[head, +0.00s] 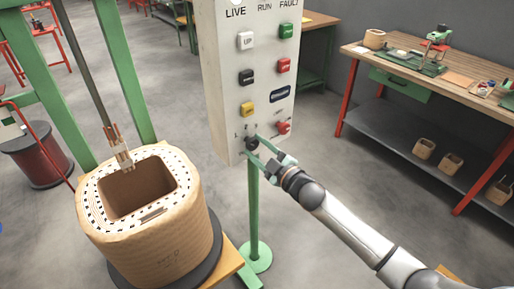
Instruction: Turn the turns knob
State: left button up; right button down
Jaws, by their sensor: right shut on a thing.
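A pale grey control panel (221,85) hangs on a green post in the middle of the head view, with coloured buttons and LIVE, RUN and FAULT labels. A small dark knob (250,143) sits at its lower left, with letters above it too small to read. My right gripper (257,146) reaches in from the lower right and is shut on this dark knob. Its fingers partly cover the knob. A red knob (283,128) is just above and to the right of the fingers. My left gripper is out of view.
A paper-wrapped coil (160,235) stands at the lower left beside the green post (254,215). A green frame (125,70) rises behind it. A workbench (400,70) with tools is at the right. Open floor lies between.

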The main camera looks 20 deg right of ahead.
dwell(0.3)
jog(key=shift+c, duration=1.5)
grip_release()
jog(key=shift+s+d, duration=0.1)
jog(key=shift+s, duration=0.05)
jog(key=v, duration=1.2)
jog(key=shift+s, duration=0.1)
jog(key=s+a+f+m+g+h+p, duration=0.1)
jog(key=s+a+f+m+g, duration=0.1)
jog(key=s+f, duration=0.4)
jog(key=s+a+f+m+g+h+p, duration=0.1)
jog(key=s+f+m+g, duration=0.2)
jog(key=s+f+m, duration=0.2)
jog(key=s+a+f+m+g+h, duration=0.2)
jog(key=s+f+m, duration=0.2)
jog(key=s+f, duration=0.5)
jog(key=shift+s+a+f+g+p, duration=0.25)
jog(key=shift+s+a+g+p, duration=0.15)
jog(key=shift+s, duration=0.35)
jog(key=shift+c, duration=0.3)
